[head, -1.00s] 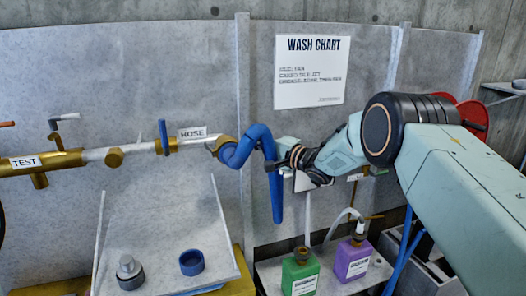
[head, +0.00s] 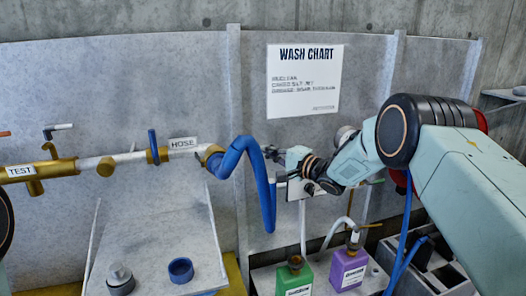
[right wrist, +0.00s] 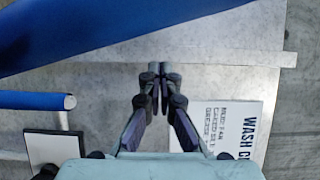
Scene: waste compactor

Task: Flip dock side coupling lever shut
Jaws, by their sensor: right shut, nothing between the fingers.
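The brass hose coupling (head: 213,152) joins the pale pipe to the blue hose (head: 262,190), just right of the HOSE label (head: 183,143). Its lever is too small to tell clearly. My right gripper (head: 270,153) comes in from the right and ends right of the hose's bend, apart from the coupling. In the right wrist view its fingers (right wrist: 160,76) are together and empty, pointing towards the grey panel. The blue hose (right wrist: 60,35) crosses the upper left there. The coupling does not show in that view. My left gripper is not in view.
A blue valve handle (head: 153,147) stands upright on the pipe. A brass TEST pipe (head: 40,170) is at left. Below are a grey tray (head: 150,240) with a blue ring (head: 180,270), and green (head: 295,277) and purple (head: 348,270) bottles. The wash chart (head: 305,80) hangs behind.

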